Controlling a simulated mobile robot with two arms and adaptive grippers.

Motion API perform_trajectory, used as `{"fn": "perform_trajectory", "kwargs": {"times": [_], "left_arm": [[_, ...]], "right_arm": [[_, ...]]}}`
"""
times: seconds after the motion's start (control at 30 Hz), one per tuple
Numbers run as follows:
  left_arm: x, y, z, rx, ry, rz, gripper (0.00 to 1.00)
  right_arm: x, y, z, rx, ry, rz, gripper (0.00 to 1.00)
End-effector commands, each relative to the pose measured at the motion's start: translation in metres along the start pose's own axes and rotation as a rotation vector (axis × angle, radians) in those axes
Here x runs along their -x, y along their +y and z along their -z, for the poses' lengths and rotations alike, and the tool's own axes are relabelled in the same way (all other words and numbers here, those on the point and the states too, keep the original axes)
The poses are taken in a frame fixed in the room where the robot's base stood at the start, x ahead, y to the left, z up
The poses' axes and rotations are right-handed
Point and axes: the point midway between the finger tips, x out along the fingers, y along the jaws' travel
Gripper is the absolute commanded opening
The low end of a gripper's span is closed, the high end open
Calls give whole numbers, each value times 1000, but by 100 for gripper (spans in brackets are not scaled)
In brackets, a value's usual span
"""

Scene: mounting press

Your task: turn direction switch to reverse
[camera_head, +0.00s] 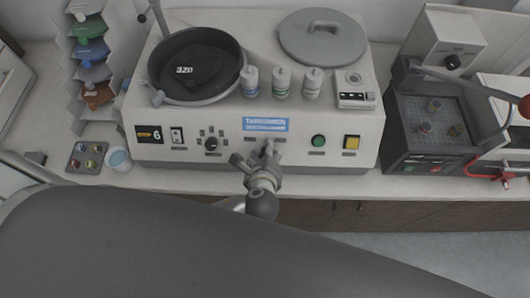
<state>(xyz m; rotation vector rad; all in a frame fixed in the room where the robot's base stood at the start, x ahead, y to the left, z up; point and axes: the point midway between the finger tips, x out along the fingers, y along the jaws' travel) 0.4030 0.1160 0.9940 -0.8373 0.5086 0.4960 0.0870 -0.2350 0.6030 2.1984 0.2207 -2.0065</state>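The grinder-polisher (345,125) stands on the counter with its front panel facing me. Under the blue label (265,125) on the panel there is a small switch-like part (268,143). My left gripper (265,153) is right in front of it and covers most of it. I cannot tell which way the switch points or whether the gripper touches it. The fingers point away from me at the panel, so their opening does not show clearly. My dark arm link crosses the foreground. My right gripper is not in view.
The panel also has a display (149,134), a dark knob (211,144), a green button (319,141) and a yellow button (351,142). Three bottles (281,83) stand above it.

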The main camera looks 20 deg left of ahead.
Motion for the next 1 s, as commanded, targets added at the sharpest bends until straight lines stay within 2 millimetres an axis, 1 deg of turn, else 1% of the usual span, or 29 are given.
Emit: {"fn": "perform_trajectory", "kwargs": {"times": [0.37,0.4,0.57,0.87,1.0], "left_arm": [[0,0,0,-8,0,0,15],[0,0,0,-8,0,0,40],[0,0,0,-7,0,0,60],[0,0,0,-5,0,0,61],[10,1,1,-5,3,-1,61]], "right_arm": [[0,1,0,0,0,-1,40],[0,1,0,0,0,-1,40],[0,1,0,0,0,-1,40],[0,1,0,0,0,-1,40],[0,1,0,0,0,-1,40]]}}
